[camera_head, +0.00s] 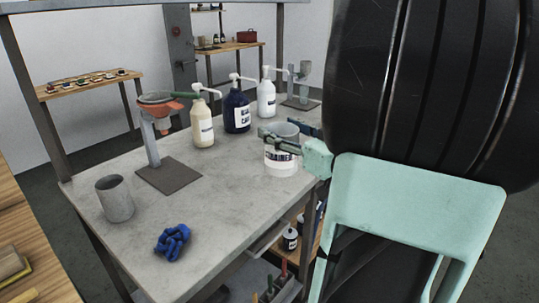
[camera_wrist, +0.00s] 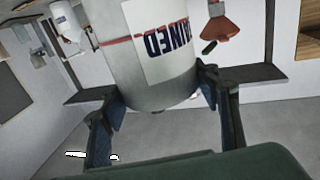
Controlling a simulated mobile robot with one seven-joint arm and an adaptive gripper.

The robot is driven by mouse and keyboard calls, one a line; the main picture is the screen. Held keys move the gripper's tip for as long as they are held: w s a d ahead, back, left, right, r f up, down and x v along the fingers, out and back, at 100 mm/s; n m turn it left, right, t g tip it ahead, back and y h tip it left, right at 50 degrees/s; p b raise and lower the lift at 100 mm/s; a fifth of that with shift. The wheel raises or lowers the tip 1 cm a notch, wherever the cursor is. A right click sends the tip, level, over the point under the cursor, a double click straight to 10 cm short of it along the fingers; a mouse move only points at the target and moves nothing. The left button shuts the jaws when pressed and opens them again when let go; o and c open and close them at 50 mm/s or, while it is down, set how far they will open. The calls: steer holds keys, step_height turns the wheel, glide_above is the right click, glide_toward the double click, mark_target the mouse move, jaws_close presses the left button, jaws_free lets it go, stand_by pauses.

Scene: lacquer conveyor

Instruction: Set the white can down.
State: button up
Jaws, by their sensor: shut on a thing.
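The white can (camera_head: 282,164) has a dark-lettered label and a grey upper part, and it stands upright over the right side of the grey workbench (camera_head: 215,200). My gripper (camera_head: 280,143) reaches in from the right and is shut around the can's upper part. In the wrist view the can (camera_wrist: 155,45) fills the top middle, with its label and a thin red line showing. My fingers (camera_wrist: 158,100) press it from both sides. I cannot tell whether the can's base touches the bench.
Cream (camera_head: 202,125), dark blue (camera_head: 237,111) and white (camera_head: 266,99) pump bottles stand behind the can. A funnel stand (camera_head: 168,175), a grey cup (camera_head: 115,200) and a blue knobbly object (camera_head: 172,242) are on the left. The bench's front middle is clear.

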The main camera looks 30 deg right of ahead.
steer(key=w+a+f+b, duration=0.4)
steer(key=w+a+f, duration=0.1)
steer(key=w+f, duration=0.7)
steer(key=shift+w+f+b, duration=0.4)
steer(key=shift+f, duration=0.05)
steer(key=shift+a, duration=0.1)
steer(key=shift+f, duration=0.2)
steer(key=o, duration=1.9)
